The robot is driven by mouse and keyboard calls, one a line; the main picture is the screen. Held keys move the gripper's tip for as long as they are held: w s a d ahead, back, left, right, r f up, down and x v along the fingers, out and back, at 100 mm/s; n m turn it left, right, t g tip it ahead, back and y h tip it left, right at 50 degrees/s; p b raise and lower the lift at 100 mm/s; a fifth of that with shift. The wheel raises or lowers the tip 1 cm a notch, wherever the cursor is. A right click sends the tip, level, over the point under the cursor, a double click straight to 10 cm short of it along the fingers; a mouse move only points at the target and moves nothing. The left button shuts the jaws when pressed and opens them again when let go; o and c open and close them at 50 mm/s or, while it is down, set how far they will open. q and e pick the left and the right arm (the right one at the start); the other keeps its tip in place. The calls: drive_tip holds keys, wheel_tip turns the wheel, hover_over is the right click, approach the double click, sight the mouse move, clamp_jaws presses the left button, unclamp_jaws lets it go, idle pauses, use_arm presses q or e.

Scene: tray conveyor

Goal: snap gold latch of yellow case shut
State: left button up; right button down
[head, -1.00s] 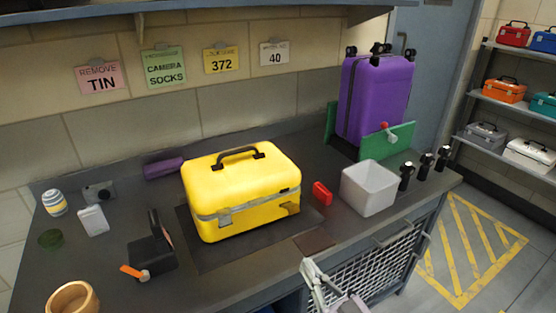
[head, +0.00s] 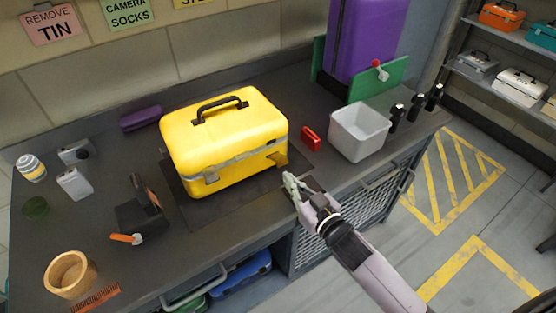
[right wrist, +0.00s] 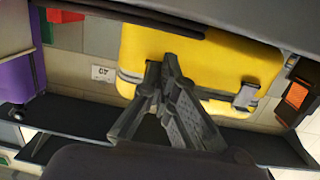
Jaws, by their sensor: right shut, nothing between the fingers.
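The yellow case (head: 215,150) stands on a dark mat on the workbench, its lid down and black handle on top. Its gold latch (head: 278,158) is at the right end of the front face and seems to stick out a little. A grey latch (head: 212,177) is at the left end; it also shows in the right wrist view (right wrist: 246,96). My right gripper (head: 289,180) is shut and empty, just in front of the gold latch and apart from it. In the right wrist view its fingers (right wrist: 160,68) cover the gold latch's area. My left gripper is out of view.
A red item (head: 311,138) and a pale grey bin (head: 360,133) stand right of the case. A purple suitcase (head: 370,45) stands behind. The bench front edge lies under my right arm.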

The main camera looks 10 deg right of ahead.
drive_tip(key=shift+r+x, duration=0.2)
drive_tip(key=shift+x, duration=0.95)
drive_tip(key=shift+s, duration=0.2)
drive_tip(key=shift+p+v, duration=0.55)
drive_tip(key=shift+v, duration=0.55)
drive_tip(key=shift+f, duration=0.1)
drive_tip(key=shift+r+p, duration=2.6)
drive_tip(key=shift+p, duration=0.1)
